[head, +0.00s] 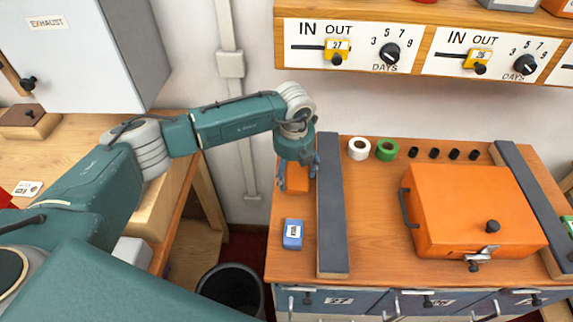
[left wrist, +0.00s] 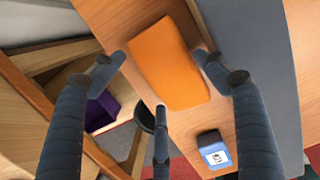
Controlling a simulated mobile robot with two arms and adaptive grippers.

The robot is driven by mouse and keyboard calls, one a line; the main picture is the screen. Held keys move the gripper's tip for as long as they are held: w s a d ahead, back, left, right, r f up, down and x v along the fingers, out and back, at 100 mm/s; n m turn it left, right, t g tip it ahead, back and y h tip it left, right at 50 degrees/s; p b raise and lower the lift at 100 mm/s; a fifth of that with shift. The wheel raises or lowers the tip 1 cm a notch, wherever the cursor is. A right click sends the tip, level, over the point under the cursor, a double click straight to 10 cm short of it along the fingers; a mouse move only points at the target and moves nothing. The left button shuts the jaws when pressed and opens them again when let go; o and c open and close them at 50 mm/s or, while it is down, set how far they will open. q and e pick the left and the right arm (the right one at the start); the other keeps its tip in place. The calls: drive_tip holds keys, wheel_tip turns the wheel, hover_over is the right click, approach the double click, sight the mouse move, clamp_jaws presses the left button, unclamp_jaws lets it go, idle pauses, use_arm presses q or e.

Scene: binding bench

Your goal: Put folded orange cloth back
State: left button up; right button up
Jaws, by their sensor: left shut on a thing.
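The folded orange cloth (head: 297,178) is at the back left of the right-hand bench top, left of a long dark grey bar. My left gripper (head: 297,168) reaches down over it, shut on it. In the left wrist view the cloth (left wrist: 168,65) lies between the spread fingers of the left gripper (left wrist: 160,75). Whether the cloth touches the wood beneath is unclear. My right gripper does not show.
A blue labelled box (head: 293,234) stands in front of the cloth. The dark grey bar (head: 332,205) borders it on the right. An orange lidded case (head: 460,205), tape rolls (head: 358,149) and a shelf (head: 430,45) lie beyond. A black bin (head: 232,290) stands in the gap between benches.

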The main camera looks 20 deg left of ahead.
sight(291, 176)
use_arm(q)
drive_tip(key=shift+w+a+f, duration=0.45)
drive_tip(key=shift+a+f, duration=0.1)
drive_tip(key=shift+a, duration=0.2)
drive_tip(key=o, duration=0.9)
drive_tip(key=shift+s+d, duration=0.1)
drive_tip(key=shift+d, duration=0.05)
drive_tip(key=shift+c, duration=0.2)
drive_tip(key=shift+s+d+r, duration=0.15)
drive_tip(key=shift+d+r, duration=0.1)
drive_tip(key=shift+d, duration=0.05)
drive_tip(key=shift+d+r, duration=0.1)
drive_tip(key=shift+d, duration=0.05)
drive_tip(key=shift+a, duration=0.25)
drive_tip(key=shift+r, duration=0.15)
wheel_tip(291, 176, up, 12)
drive_tip(key=s+b, duration=0.1)
drive_tip(key=b, duration=0.3)
drive_tip(key=shift+s+d+f, duration=0.15)
drive_tip(key=shift+d+f, duration=0.1)
drive_tip(key=shift+d, duration=0.05)
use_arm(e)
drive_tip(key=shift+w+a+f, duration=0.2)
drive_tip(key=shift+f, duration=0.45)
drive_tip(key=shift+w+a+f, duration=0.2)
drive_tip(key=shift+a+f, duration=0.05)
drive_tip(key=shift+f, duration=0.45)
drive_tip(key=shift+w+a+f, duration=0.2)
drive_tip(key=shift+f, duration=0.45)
